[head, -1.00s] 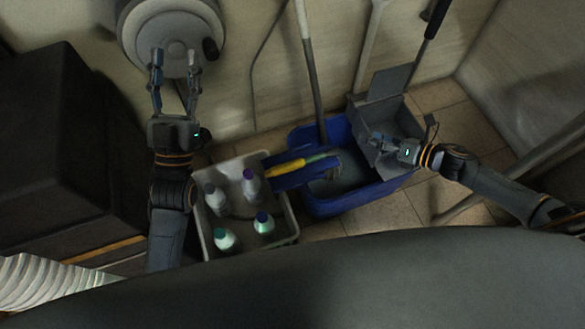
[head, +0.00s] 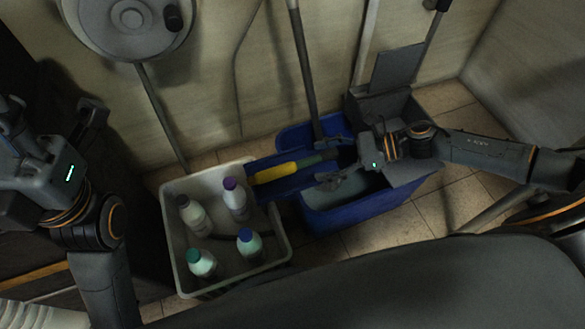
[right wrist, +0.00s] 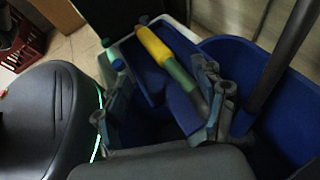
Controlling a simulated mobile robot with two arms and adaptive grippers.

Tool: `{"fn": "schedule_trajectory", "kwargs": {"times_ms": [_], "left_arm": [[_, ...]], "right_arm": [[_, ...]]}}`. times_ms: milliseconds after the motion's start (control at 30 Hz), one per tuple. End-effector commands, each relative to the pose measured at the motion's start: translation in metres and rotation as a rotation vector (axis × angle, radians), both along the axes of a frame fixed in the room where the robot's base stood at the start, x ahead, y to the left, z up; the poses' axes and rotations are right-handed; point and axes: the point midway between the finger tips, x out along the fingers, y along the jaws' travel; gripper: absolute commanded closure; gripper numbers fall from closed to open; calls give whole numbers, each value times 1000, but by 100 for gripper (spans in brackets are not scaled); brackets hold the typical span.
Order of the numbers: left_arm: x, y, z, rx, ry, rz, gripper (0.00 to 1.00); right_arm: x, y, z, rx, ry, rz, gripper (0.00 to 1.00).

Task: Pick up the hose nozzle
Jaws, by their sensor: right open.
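The hose nozzle (head: 277,173) has a yellow body with a green and grey end. It lies on a blue ledge (head: 262,193) beside the blue mop bucket, its grey end toward my right gripper. My right gripper (head: 328,163) is open, with one finger on each side of the nozzle's grey end in the head view. In the right wrist view the nozzle (right wrist: 158,50) runs between the spread fingers (right wrist: 160,76); I see no clear contact. My left gripper (head: 52,110) is at the left edge with its fingers apart and empty.
A grey crate (head: 168,225) with several bottles stands left of the blue bucket (head: 362,213). Long handles (head: 303,75) rise behind and out of the bucket, and a grey wringer (head: 395,75) stands at its back right.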

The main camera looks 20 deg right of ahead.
Motion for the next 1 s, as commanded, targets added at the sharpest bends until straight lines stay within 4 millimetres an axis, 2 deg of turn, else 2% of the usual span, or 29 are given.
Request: {"fn": "schedule_trajectory", "kwargs": {"times_ms": [100, 333, 600, 900, 933, 1000], "left_arm": [[-1, 0, 1, 0, -17, 1, 55], [-2, -1, 3, 3, -28, 2, 55], [-5, -2, 7, 5, -59, 4, 55], [-6, -2, 11, 4, -69, 3, 55], [-6, -2, 11, 4, -69, 3, 55], [-6, -2, 11, 4, -69, 3, 55]], "right_arm": [[6, 15, -8, 2, -2, 0, 30], [12, 30, -14, 2, 0, -1, 30], [25, 64, -29, 1, 0, 0, 30], [27, 70, -31, -1, 1, -3, 30], [27, 70, -31, -1, 1, -3, 32], [27, 70, -31, -1, 1, -3, 46]]}}
